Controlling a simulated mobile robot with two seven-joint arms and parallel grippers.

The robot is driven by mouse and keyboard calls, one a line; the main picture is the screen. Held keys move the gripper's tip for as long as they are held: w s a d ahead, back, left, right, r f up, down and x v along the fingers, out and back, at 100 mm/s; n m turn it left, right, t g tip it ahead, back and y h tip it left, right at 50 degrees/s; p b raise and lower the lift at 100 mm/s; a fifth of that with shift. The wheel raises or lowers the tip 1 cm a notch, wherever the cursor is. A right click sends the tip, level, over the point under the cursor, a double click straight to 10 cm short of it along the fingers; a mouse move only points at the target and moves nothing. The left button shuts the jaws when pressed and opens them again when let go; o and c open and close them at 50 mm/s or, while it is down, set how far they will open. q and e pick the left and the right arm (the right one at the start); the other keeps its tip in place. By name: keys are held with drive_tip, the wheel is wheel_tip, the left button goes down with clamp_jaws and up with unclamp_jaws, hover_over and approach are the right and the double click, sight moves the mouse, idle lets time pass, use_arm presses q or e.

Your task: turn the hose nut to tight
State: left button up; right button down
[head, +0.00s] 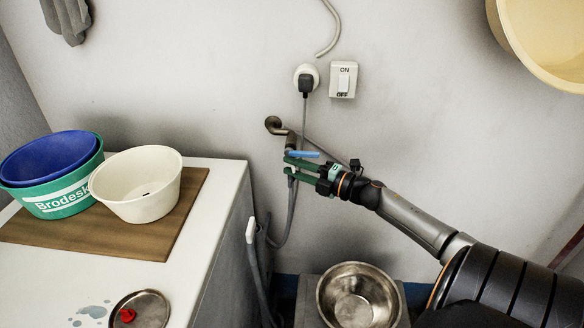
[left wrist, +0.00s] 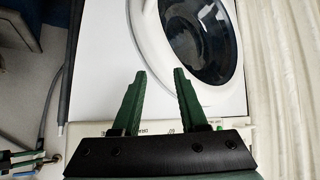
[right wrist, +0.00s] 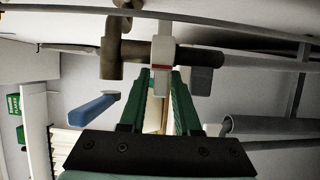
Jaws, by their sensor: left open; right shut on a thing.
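The hose nut (right wrist: 162,45) shows in the right wrist view as a pale grey piece with a red line, between the brownish tap body (right wrist: 120,58) and a darker grey collar. The grey hose (right wrist: 262,64) runs on to the right. The tap's blue lever (head: 303,154) lies just above the fingers. My left gripper (left wrist: 160,74) is open and empty in front of a white washing machine; the head view does not show it.
A worktop (head: 218,183) at left carries a brown board, a white bowl (head: 138,184), green and blue tubs and a round lid. A metal bowl (head: 358,297) stands low beneath my right arm. A plug (head: 306,84) and switch (head: 343,80) are on the wall above the tap.

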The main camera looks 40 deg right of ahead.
use_arm(q)
drive_tip(key=shift+m+t, duration=0.3)
drive_tip(key=shift+t, duration=0.5)
drive_tip(key=shift+w+a+f+b, duration=0.1)
drive_tip(key=shift+w+f+b, duration=0.4)
drive_tip(key=shift+b, duration=0.95)
drive_tip(key=shift+w+a+f+b, duration=0.15)
drive_tip(key=shift+f+b, duration=0.6)
drive_tip(key=shift+b, duration=0.75)
drive_tip(key=shift+w+f+b, duration=0.4)
drive_tip(key=shift+f+b, duration=0.2)
drive_tip(key=shift+b, duration=0.85)
use_arm(e)
drive_tip(key=shift+s+d+f+n+g+y, duration=0.1)
drive_tip(key=shift+d+n+g+y, duration=0.1)
drive_tip(key=shift+n+g+y, duration=0.55)
drive_tip(key=shift+s+d+r+n+g+y, duration=0.1)
drive_tip(key=shift+d+n+g+y, duration=0.2)
drive_tip(key=shift+n+y, duration=0.85)
drive_tip(key=shift+s+d+f+n+g+y, duration=0.15)
drive_tip(key=shift+n+g+y, duration=0.4)
drive_tip(key=shift+y, duration=0.85)
drive_tip(key=c, duration=0.8)
unclamp_jaws()
drive_tip(key=shift+w, duration=0.1)
